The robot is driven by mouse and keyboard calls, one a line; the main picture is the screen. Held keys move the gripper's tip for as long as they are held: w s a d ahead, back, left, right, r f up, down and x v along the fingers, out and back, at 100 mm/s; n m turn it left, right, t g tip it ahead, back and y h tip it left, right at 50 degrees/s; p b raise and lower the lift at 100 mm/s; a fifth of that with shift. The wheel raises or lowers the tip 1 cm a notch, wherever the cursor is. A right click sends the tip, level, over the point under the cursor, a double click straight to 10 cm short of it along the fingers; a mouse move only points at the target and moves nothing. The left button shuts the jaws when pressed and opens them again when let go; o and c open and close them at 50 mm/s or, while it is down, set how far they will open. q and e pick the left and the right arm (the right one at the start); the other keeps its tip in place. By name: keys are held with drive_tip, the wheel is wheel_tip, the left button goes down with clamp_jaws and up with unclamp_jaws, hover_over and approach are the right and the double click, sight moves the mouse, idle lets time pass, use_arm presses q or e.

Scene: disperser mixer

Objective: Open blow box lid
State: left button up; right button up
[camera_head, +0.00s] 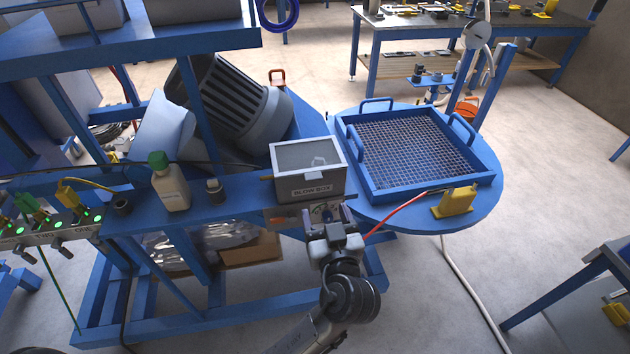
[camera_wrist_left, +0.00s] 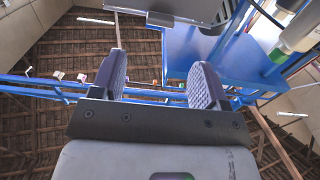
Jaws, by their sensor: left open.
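The blow box (camera_head: 311,188) is a grey box with its name on the front, standing on the blue bench. My left gripper (camera_head: 328,212) is just in front of and below the box's front face, open and empty. Both fingers also show spread apart in the left wrist view (camera_wrist_left: 158,82), with nothing between them. I cannot tell whether the gripper touches the bench edge. My right gripper is in neither view.
A wire-mesh tray (camera_head: 415,150) with blue handles lies on the round table right of the box. A yellow block (camera_head: 456,202) and red hose (camera_head: 395,216) are near its front. A green-capped bottle (camera_head: 170,183) stands left. A blue shelf (camera_head: 130,38) hangs over the back left.

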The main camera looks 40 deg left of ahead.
sight(314, 181)
use_arm(q)
drive_tip(key=x, duration=0.9)
drive_tip(key=shift+w+a, duration=0.2)
drive_tip(key=shift+a, duration=0.1)
drive_tip(key=shift+c, duration=0.2)
